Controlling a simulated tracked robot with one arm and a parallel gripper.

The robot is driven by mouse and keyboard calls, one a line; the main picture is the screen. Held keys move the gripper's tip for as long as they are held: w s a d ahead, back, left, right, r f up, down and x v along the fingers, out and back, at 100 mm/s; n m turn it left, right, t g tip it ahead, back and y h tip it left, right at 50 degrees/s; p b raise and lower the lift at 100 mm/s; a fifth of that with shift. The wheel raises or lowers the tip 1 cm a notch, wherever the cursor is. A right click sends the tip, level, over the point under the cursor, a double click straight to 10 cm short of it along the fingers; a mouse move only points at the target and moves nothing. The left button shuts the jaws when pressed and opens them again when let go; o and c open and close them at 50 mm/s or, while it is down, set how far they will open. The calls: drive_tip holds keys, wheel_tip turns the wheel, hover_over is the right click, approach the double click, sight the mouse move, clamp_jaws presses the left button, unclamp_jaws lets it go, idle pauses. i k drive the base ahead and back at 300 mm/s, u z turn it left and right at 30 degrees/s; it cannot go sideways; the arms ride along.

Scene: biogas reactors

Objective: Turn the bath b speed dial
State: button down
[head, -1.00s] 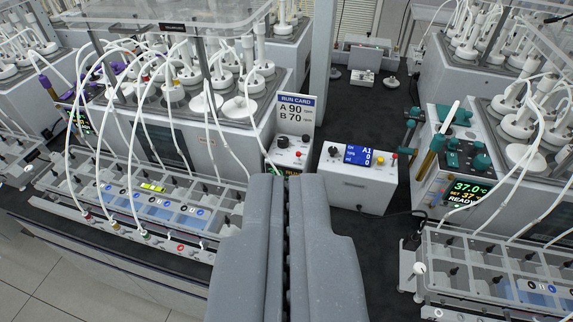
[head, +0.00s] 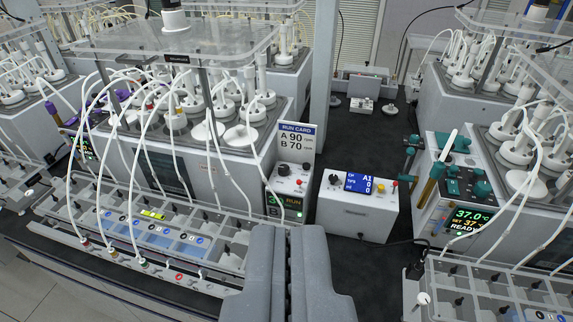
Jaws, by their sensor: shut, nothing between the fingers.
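A small control box (head: 290,188) stands beside the left water bath, below the run card (head: 297,137) that reads A 90, B 70. On its upper face is a black dial (head: 283,170), with a small red button (head: 304,167) at its right. Its dark display (head: 284,206) shows a green 30, RUN and a B, so this looks like the bath b speed dial; the pointer mark is too small to read. My gripper (head: 290,235) is shut and empty, in front of and below the box in the picture, apart from the dial.
A white box (head: 357,208) with a blue screen, black knob and red and yellow buttons stands to the right. White tubes arch over the racks at left. A right bath panel (head: 455,192) reads 37.0°C, READY.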

sight(284, 170)
drive_tip(key=u, duration=0.05)
drive_tip(key=k, duration=0.5)
drive_tip(key=u, duration=0.6)
drive_tip(key=i, duration=1.4)
